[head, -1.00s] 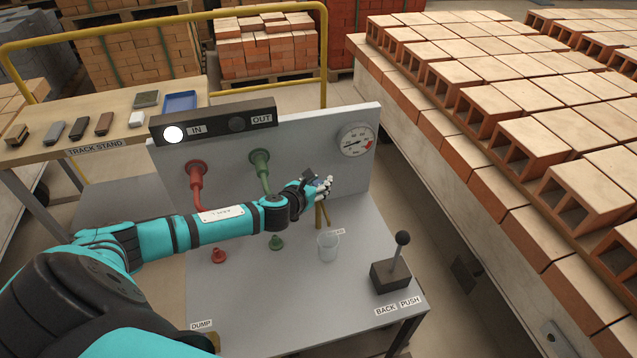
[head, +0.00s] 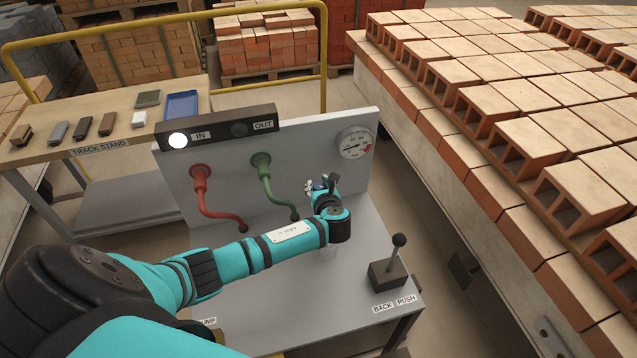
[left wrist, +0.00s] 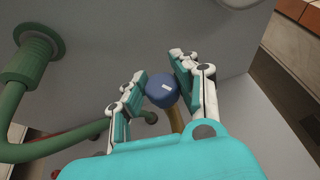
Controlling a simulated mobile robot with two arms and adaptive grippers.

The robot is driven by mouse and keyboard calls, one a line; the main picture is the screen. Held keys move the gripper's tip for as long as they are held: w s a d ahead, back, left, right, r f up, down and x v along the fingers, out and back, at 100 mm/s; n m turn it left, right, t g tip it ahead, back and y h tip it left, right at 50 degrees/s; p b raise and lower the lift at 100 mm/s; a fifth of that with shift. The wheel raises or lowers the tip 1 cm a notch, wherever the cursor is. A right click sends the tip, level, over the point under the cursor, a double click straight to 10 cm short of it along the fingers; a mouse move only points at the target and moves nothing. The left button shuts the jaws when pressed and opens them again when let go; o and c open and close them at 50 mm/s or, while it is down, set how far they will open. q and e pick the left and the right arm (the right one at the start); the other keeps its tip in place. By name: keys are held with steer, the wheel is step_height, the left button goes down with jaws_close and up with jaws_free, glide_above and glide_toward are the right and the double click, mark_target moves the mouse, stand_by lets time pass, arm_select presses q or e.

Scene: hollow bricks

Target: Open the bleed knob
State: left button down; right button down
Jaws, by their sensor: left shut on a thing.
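The bleed knob (left wrist: 162,90) is a round blue knob with a white mark on its face, on a brass-coloured pipe (left wrist: 175,120). My left gripper (left wrist: 160,88) has its fingers on either side of the knob in the left wrist view and is shut on it. In the head view my left gripper (head: 321,186) is in front of the grey panel (head: 230,165), below the gauge. Only a bit of blue shows there between the fingers. My wrist hides the pipe in that view. My right gripper is not in view.
A red hose (head: 210,205) and a green hose (head: 272,190) hang from the panel, left of my gripper. A clear cup is mostly hidden behind my wrist. A black lever (head: 390,265) stands at the right. A round gauge (head: 355,144) is on the panel.

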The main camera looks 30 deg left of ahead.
arm_select(q)
steer(key=shift+n+g+y+b, duration=0.45)
steer(key=shift+n+g+y, duration=0.95)
steer(key=shift+n+g, duration=0.65)
steer(key=c, duration=0.9)
jaws_free()
steer(key=shift+c, duration=0.2)
steer(key=v, duration=1.2)
steer(key=shift+f, duration=0.15)
